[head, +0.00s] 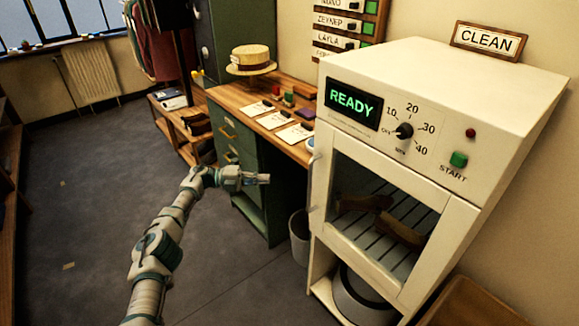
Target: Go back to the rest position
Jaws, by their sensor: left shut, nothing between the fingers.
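My left gripper (262,179) is shut and empty. It is held out in the air in front of the green desk (250,150), left of the white cabinet (455,105), and appears to touch nothing. My left arm reaches up to it from the bottom left of the head view. My right gripper does not show.
The cabinet display (353,103) reads READY, and brown items (402,231) lie on the rack behind its door. A bin (299,237) stands between desk and cabinet. A straw hat (250,60) and several cards are on the desk.

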